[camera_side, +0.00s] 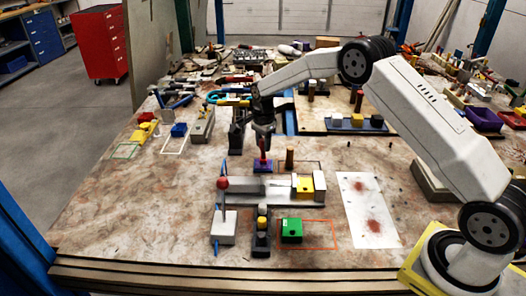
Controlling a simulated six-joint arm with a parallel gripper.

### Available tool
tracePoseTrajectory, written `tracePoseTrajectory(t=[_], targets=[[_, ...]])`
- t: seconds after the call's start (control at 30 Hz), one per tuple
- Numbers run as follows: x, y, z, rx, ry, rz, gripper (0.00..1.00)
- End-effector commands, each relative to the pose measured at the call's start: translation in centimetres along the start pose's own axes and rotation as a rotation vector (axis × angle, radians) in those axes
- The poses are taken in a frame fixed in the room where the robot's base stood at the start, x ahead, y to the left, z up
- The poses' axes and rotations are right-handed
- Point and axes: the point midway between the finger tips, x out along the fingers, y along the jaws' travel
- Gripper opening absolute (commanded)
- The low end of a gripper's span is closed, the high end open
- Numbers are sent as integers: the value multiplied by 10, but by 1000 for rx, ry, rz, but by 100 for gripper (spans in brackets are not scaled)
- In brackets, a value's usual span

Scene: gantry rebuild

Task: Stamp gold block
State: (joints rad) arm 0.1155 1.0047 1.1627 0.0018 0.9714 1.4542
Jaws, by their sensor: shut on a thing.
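My gripper (264,138) points down near the middle of the table, shut on a small red upright piece (263,147). Its fingers hide the top of that piece. A purple block (262,166) shows directly under the red piece; I cannot tell whether the two are joined or whether the purple block rests on the table. A gold-yellow block (303,187) sits in front and to the right of my gripper, at the right end of a grey clamp-like fixture (262,186), against a pale end block. The gripper is apart from the gold block.
A red ball knob (223,183) is at the fixture's left end. A brown peg (289,158) stands right of my gripper. A green block (291,230) is in front. A white sheet with red stains (360,188) lies right. Tools crowd the back; the table's front left is clear.

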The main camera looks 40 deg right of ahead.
Motion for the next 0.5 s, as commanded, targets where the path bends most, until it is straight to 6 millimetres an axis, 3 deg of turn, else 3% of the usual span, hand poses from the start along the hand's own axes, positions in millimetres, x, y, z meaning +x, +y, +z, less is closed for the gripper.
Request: tracePoseTrajectory(t=[0.5], targets=[[-31, 0, 0, 0, 0, -2, 2]])
